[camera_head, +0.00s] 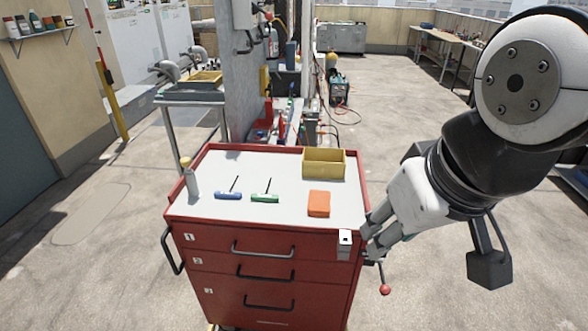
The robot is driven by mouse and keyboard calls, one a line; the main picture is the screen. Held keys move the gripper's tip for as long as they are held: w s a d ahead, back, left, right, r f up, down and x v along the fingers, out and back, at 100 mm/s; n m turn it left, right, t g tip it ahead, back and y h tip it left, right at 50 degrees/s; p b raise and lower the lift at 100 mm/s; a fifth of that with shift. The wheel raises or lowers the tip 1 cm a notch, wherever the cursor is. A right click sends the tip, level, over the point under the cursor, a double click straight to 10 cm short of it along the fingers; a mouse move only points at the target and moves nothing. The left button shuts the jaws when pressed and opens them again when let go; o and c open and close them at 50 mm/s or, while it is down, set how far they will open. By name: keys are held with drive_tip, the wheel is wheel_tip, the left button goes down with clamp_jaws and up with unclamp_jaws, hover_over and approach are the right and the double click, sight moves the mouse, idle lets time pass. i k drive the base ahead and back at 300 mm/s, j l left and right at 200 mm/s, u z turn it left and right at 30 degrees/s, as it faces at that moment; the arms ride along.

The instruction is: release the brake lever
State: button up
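The brake lever (384,289) is a thin dark rod with a red ball at its end. It sticks out from the right side of the red tool cart (220,275), below the worktop, with the ball hanging low. My gripper (368,240) is beside the cart's front right corner, above the lever in the picture. Its two grey fingers stand apart with a gap between them, and I see nothing held. The fingers appear clear of the red ball. The lever's upper end is partly hidden near the lower fingertip, so I cannot tell whether they touch.
On the cart top are a yellow bin (324,164), an orange block (319,204), blue (228,196) and green (265,198) T-handle tools, and a bottle (190,180). A small white box (345,240) is at the front right corner. Floor to the right is open.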

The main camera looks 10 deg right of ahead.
sight(385, 289)
drive_tip(key=k+l+u, duration=0.25)
drive_tip(key=l, duration=0.2)
drive_tip(key=k+l+u, duration=0.1)
drive_tip(key=l+u, duration=0.15)
drive_tip(key=l, duration=0.2)
drive_tip(key=k+l+u, duration=0.25)
drive_tip(key=l, duration=0.15)
drive_tip(key=k+l, duration=0.25)
drive_tip(key=l, duration=0.2)
drive_tip(key=k+l, duration=0.3)
drive_tip(key=l, duration=0.15)
drive_tip(key=k+l+u, duration=0.1)
drive_tip(key=k+l, duration=0.15)
drive_tip(key=l, duration=0.2)
